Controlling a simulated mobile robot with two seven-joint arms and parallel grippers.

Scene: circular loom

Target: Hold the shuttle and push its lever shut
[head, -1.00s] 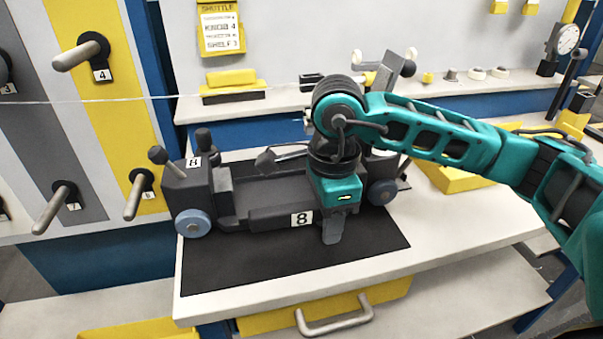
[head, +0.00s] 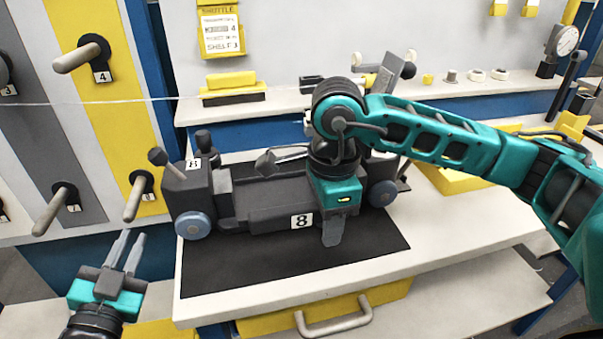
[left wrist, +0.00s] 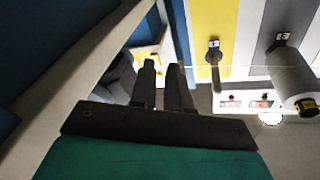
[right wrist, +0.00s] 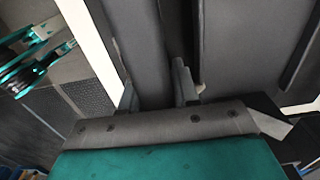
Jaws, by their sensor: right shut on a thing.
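The dark grey shuttle (head: 275,205) marked 8 sits on the black mat on the bench, with blue-grey wheels at its ends. A lever with a metal rod and dark end (head: 266,162) stands over the shuttle's middle, slanted; its far end is partly hidden by my right arm. My right gripper (head: 333,232) is shut on the shuttle's near side, right of the number plate; the right wrist view shows a dark grey part of it (right wrist: 138,45) between the fingers. My left gripper (head: 128,240) is open and empty, left of the bench and apart from the shuttle.
Rack pegs (head: 136,200) stick out just above my left gripper. The black mat (head: 290,262) is clear in front of the shuttle. A bench drawer handle (head: 335,318) juts out below. A thin pale thread (head: 130,101) crosses behind the shuttle.

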